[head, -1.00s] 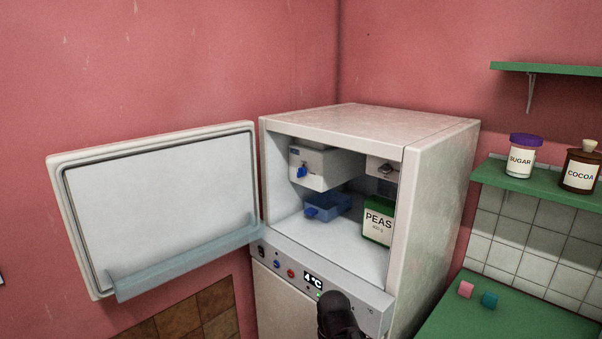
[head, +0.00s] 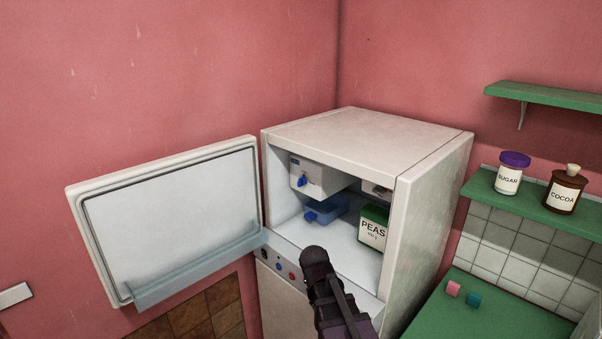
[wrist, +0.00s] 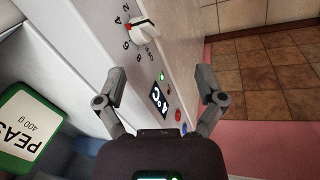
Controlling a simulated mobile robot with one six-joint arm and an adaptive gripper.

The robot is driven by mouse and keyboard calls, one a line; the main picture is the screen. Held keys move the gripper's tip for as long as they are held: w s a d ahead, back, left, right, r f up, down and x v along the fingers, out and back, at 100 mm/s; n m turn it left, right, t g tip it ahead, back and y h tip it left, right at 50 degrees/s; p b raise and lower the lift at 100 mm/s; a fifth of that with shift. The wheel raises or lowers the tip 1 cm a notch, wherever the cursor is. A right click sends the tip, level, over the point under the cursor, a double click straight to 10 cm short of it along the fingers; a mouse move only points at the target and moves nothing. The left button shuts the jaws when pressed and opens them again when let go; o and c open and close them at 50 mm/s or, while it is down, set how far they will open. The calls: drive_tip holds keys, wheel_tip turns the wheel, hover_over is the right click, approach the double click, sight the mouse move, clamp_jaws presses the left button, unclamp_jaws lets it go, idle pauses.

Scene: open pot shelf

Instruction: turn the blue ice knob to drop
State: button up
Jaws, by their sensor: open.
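The blue ice knob (head: 302,181) is on the front of the white ice maker box (head: 322,174), hung at the top left inside the open freezer compartment. A blue tray (head: 333,208) sits below the box. My arm shows in front of the freezer's lower edge in the head view, apart from the knob. My gripper (wrist: 160,75) is open and empty in the wrist view, its fingers spread over the control panel. The blue ice knob is not in the wrist view.
The freezer door (head: 170,220) stands open to the left. A green PEAS box (head: 373,229) stands at the compartment's right. The wrist view shows a white dial (wrist: 143,30) and a red button (wrist: 178,115) on the panel. A green counter (head: 490,315) is at the right.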

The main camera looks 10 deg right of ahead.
drive_tip(key=w+r+n+t+h, duration=0.1)
drive_tip(key=w+r+n+h, duration=0.35)
drive_tip(key=w, duration=0.55)
drive_tip(key=n+t+h, duration=0.8)
drive_tip(key=n, duration=0.9)
approach(298, 182)
drive_tip(key=v, duration=0.3)
drive_tip(key=shift+s+d+r+y, duration=0.1)
drive_tip(key=shift+y, duration=0.15)
drive_tip(key=shift+d, duration=0.1)
drive_tip(key=x, duration=1.3)
drive_tip(key=shift+w+d, duration=0.2)
drive_tip(key=shift+w, duration=0.1)
drive_tip(key=shift+c, duration=0.2)
drive_tip(key=c, duration=1.1)
